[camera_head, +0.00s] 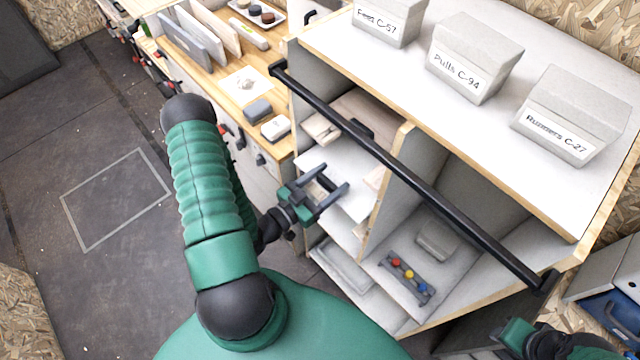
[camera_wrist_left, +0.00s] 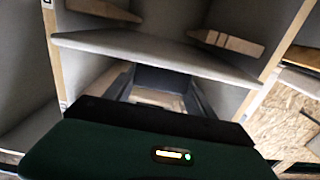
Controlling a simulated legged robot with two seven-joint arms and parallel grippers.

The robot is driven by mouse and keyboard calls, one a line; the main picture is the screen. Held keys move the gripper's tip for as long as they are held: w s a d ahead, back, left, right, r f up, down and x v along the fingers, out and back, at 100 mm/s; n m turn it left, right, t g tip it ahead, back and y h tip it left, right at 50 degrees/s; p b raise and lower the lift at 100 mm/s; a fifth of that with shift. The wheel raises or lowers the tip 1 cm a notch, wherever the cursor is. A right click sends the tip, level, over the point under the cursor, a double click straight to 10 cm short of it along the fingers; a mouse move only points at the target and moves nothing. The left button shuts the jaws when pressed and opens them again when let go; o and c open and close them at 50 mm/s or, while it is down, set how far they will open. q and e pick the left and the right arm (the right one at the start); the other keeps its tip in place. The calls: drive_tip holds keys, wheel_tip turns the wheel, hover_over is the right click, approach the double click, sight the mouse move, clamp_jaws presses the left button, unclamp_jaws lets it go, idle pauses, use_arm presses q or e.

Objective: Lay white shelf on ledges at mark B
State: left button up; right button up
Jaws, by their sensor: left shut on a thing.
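The white shelf (camera_head: 346,172) is a flat pale board inside the left bay of the white cabinet. My left gripper (camera_head: 328,196) is shut on its near edge. In the left wrist view the shelf (camera_wrist_left: 150,48) spans most of the bay width, between the side walls. Two short wooden ledges, a left one (camera_wrist_left: 103,10) and a right one (camera_wrist_left: 225,42), show on the walls beyond the shelf. Mark B cannot be made out. My right gripper (camera_head: 518,336) is only partly in view at bottom right.
A black rail (camera_head: 420,185) runs across the cabinet front, above my left gripper. Labelled grey boxes, including Pulls C-94 (camera_head: 474,58), stand on the cabinet top. A tray with coloured knobs (camera_head: 408,277) lies in the right bay. A wooden workbench (camera_head: 215,75) adjoins at left.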

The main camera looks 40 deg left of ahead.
sight(357, 164)
use_arm(q)
drive_tip(key=w, duration=0.5)
drive_tip(key=shift+d, duration=0.1)
drive_tip(key=shift+w+d+p, duration=0.15)
drive_tip(key=shift+w+p, duration=0.05)
drive_tip(key=shift+w, duration=1.15)
drive_tip(key=shift+w+d+p, duration=0.1)
drive_tip(key=shift+w+p, duration=0.05)
drive_tip(key=shift+w, duration=1.2)
drive_tip(key=shift+w+f+b, duration=0.25)
drive_tip(key=shift+f+b, duration=0.7)
drive_tip(key=shift+f, duration=0.1)
drive_tip(key=o, duration=1.9)
drive_tip(key=shift+s, duration=0.1)
drive_tip(key=shift+f, duration=0.1)
